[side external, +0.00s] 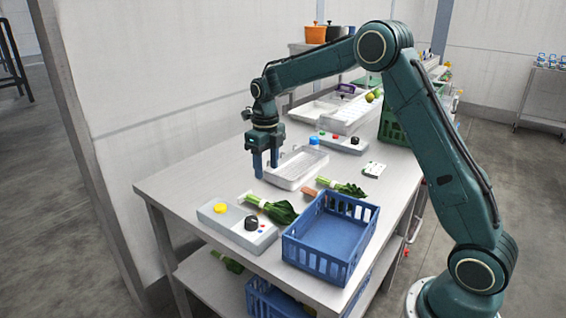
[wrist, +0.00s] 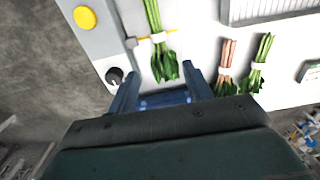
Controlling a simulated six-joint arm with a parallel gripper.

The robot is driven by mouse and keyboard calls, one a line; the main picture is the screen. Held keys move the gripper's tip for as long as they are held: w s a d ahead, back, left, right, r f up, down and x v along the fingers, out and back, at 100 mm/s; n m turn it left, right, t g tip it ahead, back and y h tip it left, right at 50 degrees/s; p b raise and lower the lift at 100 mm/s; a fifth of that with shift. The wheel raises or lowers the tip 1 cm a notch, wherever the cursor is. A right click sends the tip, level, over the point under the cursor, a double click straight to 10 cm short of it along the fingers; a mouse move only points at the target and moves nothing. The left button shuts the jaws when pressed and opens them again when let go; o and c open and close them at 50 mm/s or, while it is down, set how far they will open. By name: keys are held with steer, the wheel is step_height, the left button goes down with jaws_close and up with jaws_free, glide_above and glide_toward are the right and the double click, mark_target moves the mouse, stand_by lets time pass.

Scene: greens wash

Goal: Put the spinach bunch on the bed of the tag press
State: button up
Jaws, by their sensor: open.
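My gripper (side external: 265,170) is open and empty above the table, left of the white tray; its two blue fingers also show in the wrist view (wrist: 161,74). A green leafy bunch (side external: 279,211) with pale stems lies beside a grey box (side external: 222,221) with a yellow button and black knob. In the wrist view this bunch (wrist: 160,66) has a white band and appears between and beyond the fingertips. Another green bunch (wrist: 257,78) and a reddish-stemmed bunch (wrist: 222,84) lie to its right. I cannot tell which bunch is spinach or which box is the tag press.
A blue slatted crate (side external: 322,262) stands at the table's near edge. A white tray (side external: 292,184) lies behind the bunches.

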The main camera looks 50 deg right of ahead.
stand_by(0.3)
steer(key=s+a+r+n+t, duration=0.3)
steer(key=s+a+r+n, duration=0.2)
steer(key=s+r+n, duration=1)
steer(key=s+a+f+n+t, duration=0.1)
steer(key=s+a+n, duration=0.1)
steer(key=s+n, duration=0.7)
steer(key=s+a+f+n+t, duration=0.1)
steer(key=s+a+f+n, duration=0.1)
steer(key=s+n, duration=0.7)
steer(key=n, duration=0.3)
steer(key=shift+t, duration=0.3)
